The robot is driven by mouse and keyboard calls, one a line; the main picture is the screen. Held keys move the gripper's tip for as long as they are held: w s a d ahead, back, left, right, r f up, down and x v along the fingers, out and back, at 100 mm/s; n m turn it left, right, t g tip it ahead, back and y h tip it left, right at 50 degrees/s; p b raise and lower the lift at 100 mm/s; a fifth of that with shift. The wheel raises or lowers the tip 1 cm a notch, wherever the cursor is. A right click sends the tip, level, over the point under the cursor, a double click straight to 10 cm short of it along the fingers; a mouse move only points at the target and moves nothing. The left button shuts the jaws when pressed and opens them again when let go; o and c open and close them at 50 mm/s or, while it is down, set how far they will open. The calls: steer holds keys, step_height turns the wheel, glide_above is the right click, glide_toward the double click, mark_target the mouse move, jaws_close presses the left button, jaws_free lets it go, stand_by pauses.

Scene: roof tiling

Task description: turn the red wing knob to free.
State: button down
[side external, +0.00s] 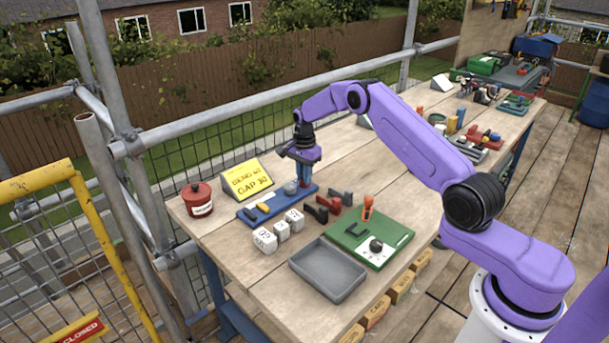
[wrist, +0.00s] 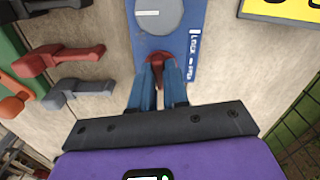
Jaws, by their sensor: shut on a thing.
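The red wing knob (wrist: 158,61) sits on the blue board (wrist: 197,14), beside a white printed label strip (wrist: 193,55) whose small words I cannot read surely. My gripper (wrist: 157,78) is shut on the knob, with one blue finger on each side of its wing. The fingers hide part of the knob, and its exact angle is hard to tell. In the side external view my gripper (side external: 304,183) points down at the right end of the blue board (side external: 243,216). A round grey disc (wrist: 158,14) is on the board past the knob.
Loose red (wrist: 58,59) and grey (wrist: 75,93) handles lie left of the board in the wrist view. A yellow sign (side external: 247,178) stands behind it. White dice (side external: 265,240), a grey tray (side external: 327,269) and a green board (side external: 395,235) are in front. A red pot (side external: 197,198) stands left.

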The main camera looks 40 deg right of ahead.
steer(key=shift+w+r+m, duration=0.1)
steer(key=shift+m, duration=0.7)
steer(key=c, duration=1.1)
jaws_free()
steer(key=shift+r, duration=8.7)
